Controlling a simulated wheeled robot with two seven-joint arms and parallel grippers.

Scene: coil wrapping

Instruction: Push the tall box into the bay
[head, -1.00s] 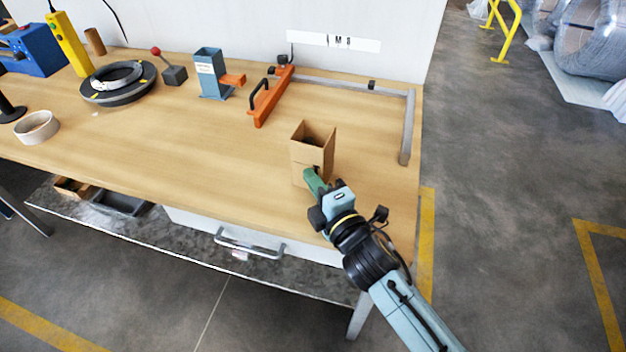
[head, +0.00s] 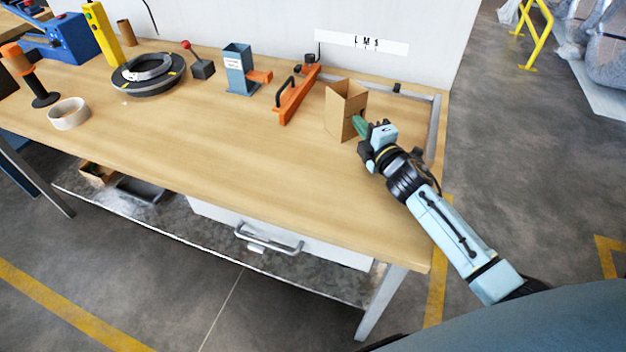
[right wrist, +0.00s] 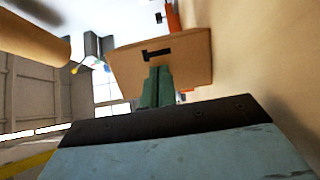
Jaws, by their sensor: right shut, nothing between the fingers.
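The tall box (head: 341,112) is brown cardboard with an open top and stands upright on the bench. The bay lies between an orange fence (head: 297,95) on the left and a grey rail (head: 436,120) along the back and right. The box stands between the fence and the right rail, apart from the fence; its gap to the back rail is hard to judge. My right gripper (head: 360,126) is shut and empty, its green fingertips at the box's near side. In the right wrist view the fingertips (right wrist: 158,85) meet the box face (right wrist: 185,60). My left gripper is not in view.
A blue-grey holder (head: 238,70), a black coil ring (head: 147,75) and a white tape roll (head: 69,113) stand farther left. The bench top (head: 240,150) is clear in front of the box. A white wall (head: 270,20) rises behind.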

